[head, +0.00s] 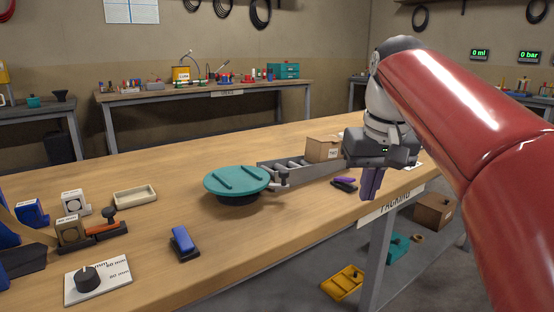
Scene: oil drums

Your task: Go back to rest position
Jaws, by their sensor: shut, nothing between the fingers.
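My gripper (367,196) hangs at the end of my red arm, on the right of the head view. Its purple fingers point down and are shut with nothing between them. They show in front of the bench's front edge, near the "PACKING" label; their exact height over the bench cannot be told. A small black and purple object (344,184) lies on the bench just left of the fingers. A cardboard box (323,149) on the bench stands left of the gripper body and behind the fingers.
The wooden bench (300,217) holds a teal round turntable (238,180), a grey rail (287,169), a blue block (183,241), a dial plate (98,280) and a shallow tray (135,196). Bins (343,283) sit below. The bench's front middle is clear.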

